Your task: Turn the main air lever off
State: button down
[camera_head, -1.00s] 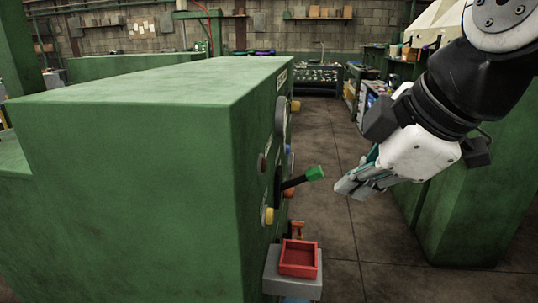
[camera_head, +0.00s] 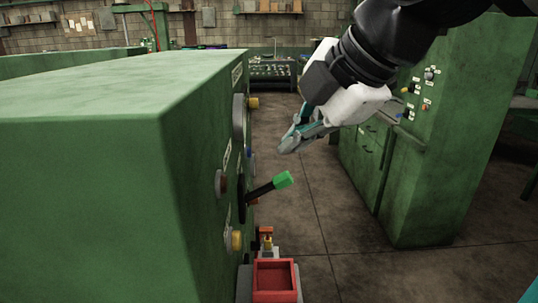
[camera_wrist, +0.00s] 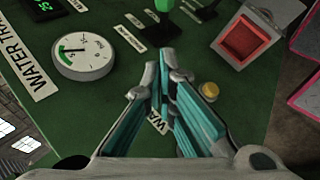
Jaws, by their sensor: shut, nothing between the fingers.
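A black lever with a green tip (camera_head: 283,180) sticks out from the side of the green machine (camera_head: 120,120), tilted up and to the right. Its label is not readable in the head view. My gripper (camera_head: 284,147) is shut and empty, above the green tip in the picture and apart from it. In the wrist view, the fingertips (camera_wrist: 164,58) are close together over the green panel. A green piece (camera_wrist: 164,28), perhaps this lever's tip, shows at the top edge, partly cut off.
A dial gauge (camera_wrist: 82,52) and a yellow knob (camera_wrist: 209,89) are on the panel. A red tray (camera_head: 274,280) juts out below the lever. Another green cabinet (camera_head: 440,140) stands to the right. Open floor (camera_head: 315,215) lies between.

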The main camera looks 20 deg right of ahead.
aim_at(279, 174)
jog(key=d+b+x, duration=0.1)
jog(key=d+x, duration=0.1)
jog(key=x, duration=1)
jog(key=shift+w+d+f, duration=0.3)
jog(key=shift+d, duration=0.05)
jog(key=shift+f+b, duration=0.1)
jog(key=shift+b, duration=0.4)
jog(key=shift+d+f+y+b, duration=0.2)
jog(key=shift+y+b, duration=0.1)
jog(key=shift+b, duration=0.3)
